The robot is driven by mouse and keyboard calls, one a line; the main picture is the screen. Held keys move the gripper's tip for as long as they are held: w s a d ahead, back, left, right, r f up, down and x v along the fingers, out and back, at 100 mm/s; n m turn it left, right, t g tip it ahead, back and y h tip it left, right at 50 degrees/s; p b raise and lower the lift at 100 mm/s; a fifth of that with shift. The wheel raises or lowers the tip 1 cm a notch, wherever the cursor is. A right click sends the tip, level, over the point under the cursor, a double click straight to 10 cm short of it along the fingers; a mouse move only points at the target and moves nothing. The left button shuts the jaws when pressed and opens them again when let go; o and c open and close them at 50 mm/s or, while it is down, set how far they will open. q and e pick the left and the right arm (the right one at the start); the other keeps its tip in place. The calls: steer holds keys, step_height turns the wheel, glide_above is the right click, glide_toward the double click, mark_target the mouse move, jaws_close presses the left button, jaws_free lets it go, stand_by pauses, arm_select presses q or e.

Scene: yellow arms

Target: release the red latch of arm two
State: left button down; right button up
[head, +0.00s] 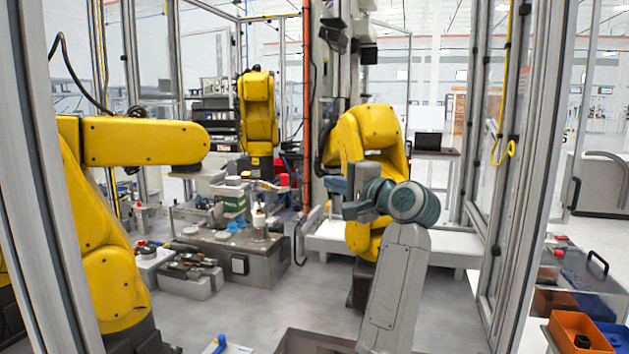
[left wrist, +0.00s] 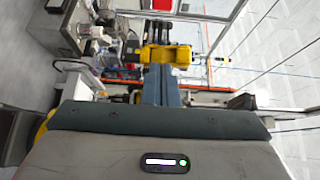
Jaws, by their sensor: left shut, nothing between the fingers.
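Three yellow arms stand in the cell: one at the left (head: 145,142), one at the back (head: 258,105) and one at the right (head: 375,128). I see no label telling which is arm two, and I cannot make out a red latch on any of them. My left gripper (head: 345,192) is in front of the right yellow arm in the head view and hides part of it. In the left wrist view its blue-grey fingers (left wrist: 160,85) are shut and empty, pointing toward a yellow arm (left wrist: 166,55) farther off. My right gripper is not in view.
A metal workbench (head: 240,262) with bottles, boxes and tools stands left of centre. Metal frame posts (head: 528,180) bound the cell. An orange bin (head: 570,335) and a clear box lie at the lower right. The grey floor between bench and posts is mostly free.

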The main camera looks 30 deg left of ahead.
arm_select(q)
steer(key=s+a+p, duration=0.1)
steer(key=a+p, duration=0.6)
steer(key=a, duration=0.1)
steer(key=shift+a, duration=0.4)
steer(key=shift+w, duration=0.1)
